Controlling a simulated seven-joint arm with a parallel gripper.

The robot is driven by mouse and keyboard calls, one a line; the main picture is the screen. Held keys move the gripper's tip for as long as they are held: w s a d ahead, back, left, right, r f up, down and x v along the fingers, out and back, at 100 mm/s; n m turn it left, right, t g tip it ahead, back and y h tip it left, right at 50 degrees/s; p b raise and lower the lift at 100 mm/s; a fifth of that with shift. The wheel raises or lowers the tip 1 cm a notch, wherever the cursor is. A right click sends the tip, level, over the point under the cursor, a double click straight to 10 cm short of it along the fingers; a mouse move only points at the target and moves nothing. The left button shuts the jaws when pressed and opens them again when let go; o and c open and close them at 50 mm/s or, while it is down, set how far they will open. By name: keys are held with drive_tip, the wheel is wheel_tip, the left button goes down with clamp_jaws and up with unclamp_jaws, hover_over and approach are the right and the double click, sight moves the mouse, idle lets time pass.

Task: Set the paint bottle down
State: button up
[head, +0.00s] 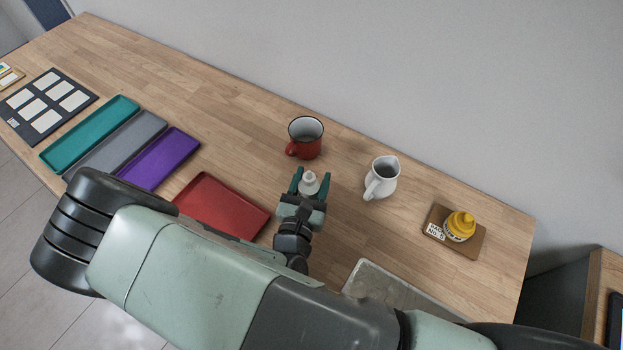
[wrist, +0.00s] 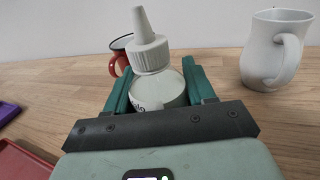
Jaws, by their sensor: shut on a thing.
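The paint bottle is white with a ribbed cap and pointed nozzle. In the wrist view the paint bottle (wrist: 158,82) stands upright between the green fingers of my gripper (wrist: 158,88), which is shut on it. In the head view my gripper (head: 312,184) holds the bottle (head: 309,180) over the middle of the wooden table (head: 230,110), in front of the red mug. The bottle's base is hidden by the gripper, so I cannot tell whether it touches the table.
A red mug (head: 306,138) stands just behind the bottle and a white jug (head: 382,178) to its right. A red tray (head: 220,205) lies to the left, beyond it purple (head: 160,158), grey and teal trays.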

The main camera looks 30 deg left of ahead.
sight(308, 177)
drive_tip(key=o, duration=1.1)
drive_tip(key=shift+f, duration=0.15)
drive_tip(key=shift+r, duration=0.2)
drive_tip(key=v, duration=0.4)
drive_tip(key=shift+s, duration=0.2)
drive_tip(key=r, duration=0.5)
drive_tip(key=shift+s+d+r, duration=0.15)
drive_tip(key=shift+s+r, duration=0.15)
drive_tip(key=shift+r, duration=0.7)
